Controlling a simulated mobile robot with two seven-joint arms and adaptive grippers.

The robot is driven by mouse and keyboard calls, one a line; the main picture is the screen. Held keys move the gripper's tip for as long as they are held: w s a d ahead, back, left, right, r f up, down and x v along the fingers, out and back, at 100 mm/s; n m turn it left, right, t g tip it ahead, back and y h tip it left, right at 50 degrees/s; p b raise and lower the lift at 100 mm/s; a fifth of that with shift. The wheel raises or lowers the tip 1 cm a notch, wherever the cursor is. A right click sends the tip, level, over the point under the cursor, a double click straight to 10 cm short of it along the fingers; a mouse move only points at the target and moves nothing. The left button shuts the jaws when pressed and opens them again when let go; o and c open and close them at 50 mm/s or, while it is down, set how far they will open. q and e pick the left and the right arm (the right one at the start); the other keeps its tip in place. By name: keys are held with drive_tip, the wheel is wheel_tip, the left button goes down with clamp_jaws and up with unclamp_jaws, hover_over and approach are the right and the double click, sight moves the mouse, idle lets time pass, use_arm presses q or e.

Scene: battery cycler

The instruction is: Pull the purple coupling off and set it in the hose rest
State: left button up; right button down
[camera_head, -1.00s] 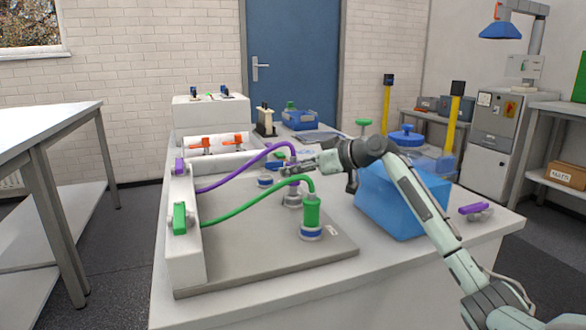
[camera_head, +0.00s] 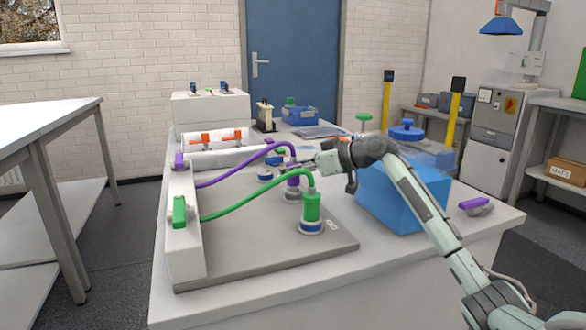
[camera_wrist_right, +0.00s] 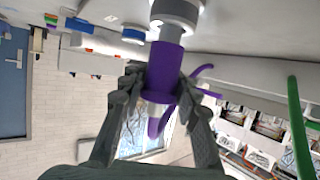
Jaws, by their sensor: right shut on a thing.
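The purple coupling (camera_head: 292,182) stands upright on a grey fitting on the grey plate, with a purple hose (camera_head: 235,168) curving from its top to the white manifold. My right gripper (camera_head: 306,170) reaches in from the right at the coupling's upper part. In the right wrist view, the gripper (camera_wrist_right: 158,88) is shut on the purple coupling (camera_wrist_right: 163,70), one finger on each side. The coupling is in line with the grey and white fitting (camera_wrist_right: 177,14); I cannot tell whether they are separated. A purple-topped grey piece (camera_head: 474,205) lies at the table's right; I cannot tell if it is the hose rest.
A green coupling (camera_head: 311,207) with a green hose (camera_head: 255,197) stands close in front of the purple one. A blue box (camera_head: 402,200) stands to the right, under my right arm. The plate's front part (camera_head: 250,250) is clear.

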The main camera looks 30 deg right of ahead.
drive_tip(key=shift+f+b, duration=0.35)
drive_tip(key=shift+f, duration=0.5)
idle(0.4)
drive_tip(key=c, duration=1)
unclamp_jaws()
drive_tip(key=shift+c, duration=0.2)
drive_tip(key=shift+o, duration=0.2)
drive_tip(key=o, duration=0.4)
